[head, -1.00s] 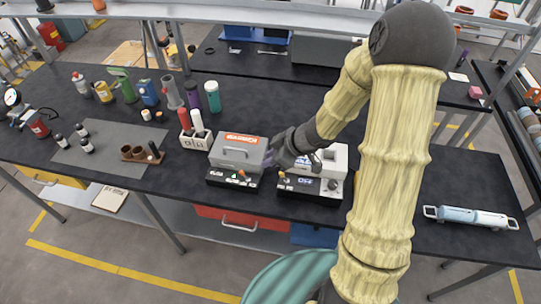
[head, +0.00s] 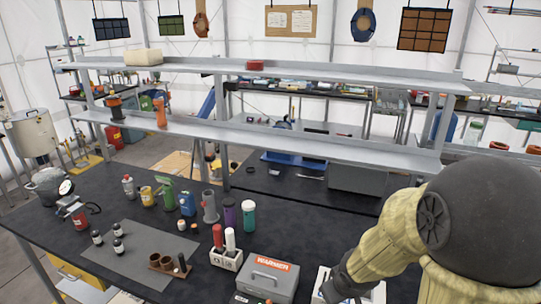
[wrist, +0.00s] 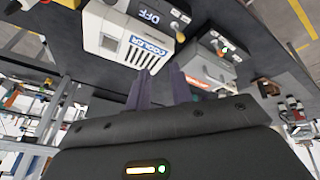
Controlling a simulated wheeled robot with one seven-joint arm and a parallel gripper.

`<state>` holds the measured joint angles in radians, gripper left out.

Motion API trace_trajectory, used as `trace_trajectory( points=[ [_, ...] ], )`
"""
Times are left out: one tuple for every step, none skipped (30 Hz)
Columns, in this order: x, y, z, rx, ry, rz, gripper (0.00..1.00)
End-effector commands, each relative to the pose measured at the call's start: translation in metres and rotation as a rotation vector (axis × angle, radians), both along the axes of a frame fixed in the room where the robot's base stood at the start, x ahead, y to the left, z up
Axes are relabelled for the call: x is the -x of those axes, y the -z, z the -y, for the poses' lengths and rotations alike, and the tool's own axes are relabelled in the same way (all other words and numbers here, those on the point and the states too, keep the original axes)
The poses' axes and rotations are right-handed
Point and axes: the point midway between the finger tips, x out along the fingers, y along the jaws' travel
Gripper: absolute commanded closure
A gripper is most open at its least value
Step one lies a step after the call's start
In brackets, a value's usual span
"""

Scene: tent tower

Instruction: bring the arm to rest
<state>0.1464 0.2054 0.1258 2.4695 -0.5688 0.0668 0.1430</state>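My gripper shows in the wrist view (wrist: 158,90) with its two dark fingers apart and nothing between them. The white cooler box (wrist: 125,40) lies beyond the fingertips in that view, and the grey warmer box (wrist: 208,72) is to their right. In the head view my arm enters at the lower right. Its dark hand reaches down near the white cooler (head: 378,293), beside the warmer (head: 268,279). The fingertips are hidden there. I cannot tell how far the hand is from the boxes.
The black bench (head: 160,225) carries several bottles, a red-and-white pair in a holder (head: 226,258), and a grey mat (head: 140,250) with small vials and a brown block (head: 167,265). Long grey shelves (head: 270,140) cross behind the bench.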

Motion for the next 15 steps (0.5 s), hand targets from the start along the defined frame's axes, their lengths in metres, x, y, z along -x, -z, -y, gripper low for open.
trace_trajectory(
  points=[
    [0.012,-0.006,0.001,-0.004,0.056,-0.017,0.78],
    [0.019,-0.009,0.002,-0.01,0.091,-0.03,0.78],
    [0.029,-0.012,0.002,-0.021,0.137,-0.049,0.78],
    [0.036,-0.014,0.001,-0.031,0.17,-0.065,0.78],
    [0.044,-0.016,0.0,-0.043,0.203,-0.08,0.78],
    [0.053,-0.019,-0.002,-0.061,0.242,-0.1,0.78],
    [0.06,-0.02,-0.003,-0.076,0.269,-0.115,0.78],
    [0.066,-0.022,-0.005,-0.09,0.292,-0.128,0.78],
    [0.072,-0.023,-0.007,-0.107,0.317,-0.143,0.78],
    [0.076,-0.024,-0.009,-0.119,0.333,-0.152,0.78],
    [0.08,-0.025,-0.011,-0.128,0.346,-0.16,0.78],
    [0.083,-0.025,-0.013,-0.138,0.358,-0.168,0.78],
    [0.084,-0.025,-0.014,-0.142,0.363,-0.171,0.78],
    [0.085,-0.025,-0.014,-0.145,0.366,-0.175,0.78],
    [0.085,-0.025,-0.015,-0.146,0.367,-0.177,0.78]
  ],
)
